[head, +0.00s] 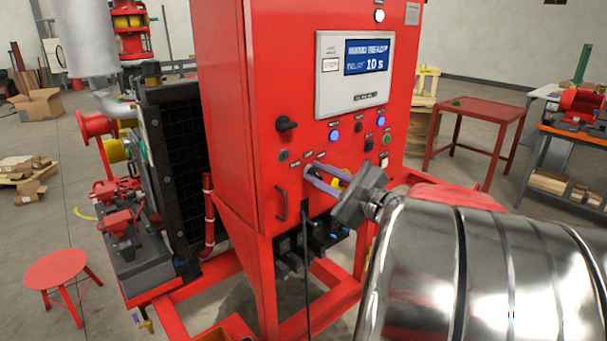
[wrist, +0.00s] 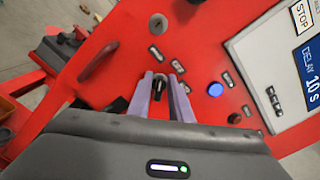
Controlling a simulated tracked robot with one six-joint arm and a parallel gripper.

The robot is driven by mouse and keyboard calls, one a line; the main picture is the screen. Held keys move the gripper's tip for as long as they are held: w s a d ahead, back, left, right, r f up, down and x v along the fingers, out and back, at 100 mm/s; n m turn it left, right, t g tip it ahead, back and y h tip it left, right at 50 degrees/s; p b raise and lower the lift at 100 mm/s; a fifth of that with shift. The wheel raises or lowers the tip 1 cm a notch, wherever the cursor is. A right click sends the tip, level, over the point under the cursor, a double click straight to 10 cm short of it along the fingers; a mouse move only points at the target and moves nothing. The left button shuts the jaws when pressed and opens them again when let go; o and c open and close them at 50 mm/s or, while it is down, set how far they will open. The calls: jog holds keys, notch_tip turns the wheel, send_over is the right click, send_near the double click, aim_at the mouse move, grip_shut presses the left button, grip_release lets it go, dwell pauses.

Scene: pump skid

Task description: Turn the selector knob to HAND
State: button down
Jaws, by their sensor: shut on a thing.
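The selector knob (wrist: 158,84) is a small black knob on the red panel, seen in the wrist view between my two pale fingers. My gripper (wrist: 160,90) is shut on it, with one finger on each side. In the head view my gripper (head: 318,179) reaches the lower front of the red cabinet (head: 283,70), and its fingers hide the knob there. Small label plates lie around the knob, too small to read, so I cannot tell which position it points to. The display (head: 367,56) reads "HAND READY" and "DELAY 10 s".
A blue-lit button (wrist: 216,89) is right of my fingers in the wrist view. A black rotary handle (head: 287,124) and a door handle (head: 281,203) are on the cabinet nearby. A dark cable (head: 306,245) hangs below. A red stool (head: 64,276) stands at the left.

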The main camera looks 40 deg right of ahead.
jog(key=shift+a+f+n, duration=0.15)
jog(key=shift+n, duration=0.75)
jog(key=c, duration=1.8)
grip_release()
jog(key=shift+c, duration=0.2)
jog(key=shift+s, duration=0.5)
jog(key=s, duration=1.2)
jog(key=shift+s+d, duration=0.25)
jog(key=shift+s, duration=0.15)
jog(key=shift+f, duration=0.1)
